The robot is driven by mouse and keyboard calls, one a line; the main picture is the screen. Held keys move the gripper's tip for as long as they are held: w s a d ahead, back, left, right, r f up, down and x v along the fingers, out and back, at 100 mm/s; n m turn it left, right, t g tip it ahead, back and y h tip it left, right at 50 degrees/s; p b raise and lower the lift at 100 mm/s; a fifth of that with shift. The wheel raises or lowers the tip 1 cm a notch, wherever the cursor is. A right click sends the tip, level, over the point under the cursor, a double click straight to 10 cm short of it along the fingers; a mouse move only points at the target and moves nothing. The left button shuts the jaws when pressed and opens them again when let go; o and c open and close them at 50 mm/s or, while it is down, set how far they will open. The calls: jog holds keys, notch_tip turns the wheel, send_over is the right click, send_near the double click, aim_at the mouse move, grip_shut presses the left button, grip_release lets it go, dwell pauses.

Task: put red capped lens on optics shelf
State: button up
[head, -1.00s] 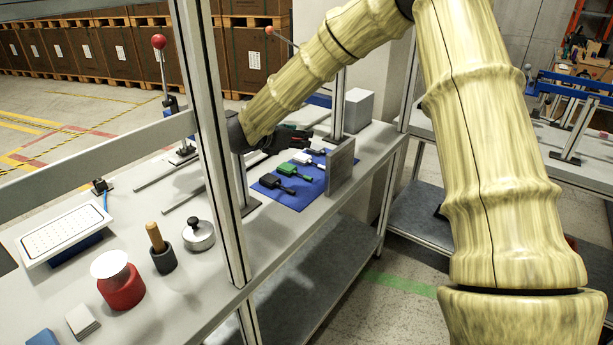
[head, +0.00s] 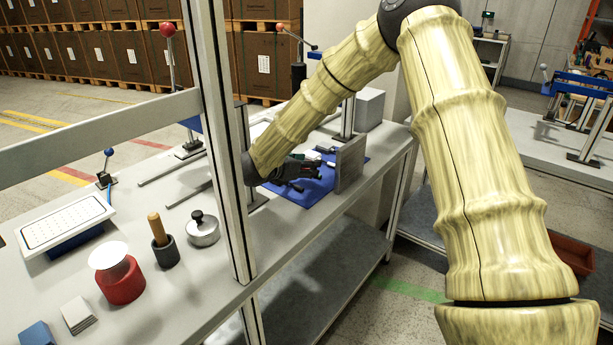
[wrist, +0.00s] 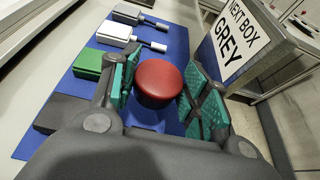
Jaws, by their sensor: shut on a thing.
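In the wrist view, a round red cap (wrist: 158,80) sits between the teal-padded fingers of my gripper (wrist: 160,95), which is shut on it. In the head view, my gripper (head: 318,170) is low over the blue mat (head: 312,192), and the cap is not clear there. I cannot tell which surface is the optics shelf.
A grey lettered upright plate (head: 350,163) stands close on the right. A frame post (head: 226,150) stands in front. A red pot (head: 122,282) is at front left.

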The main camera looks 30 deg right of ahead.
jog(key=shift+f, duration=1.95)
jog(key=shift+f, duration=0.2)
jog(key=o, duration=1.2)
jog(key=shift+c, duration=0.2)
jog(key=shift+r, duration=0.1)
jog(key=shift+a+r, duration=0.1)
jog(key=shift+r, duration=0.05)
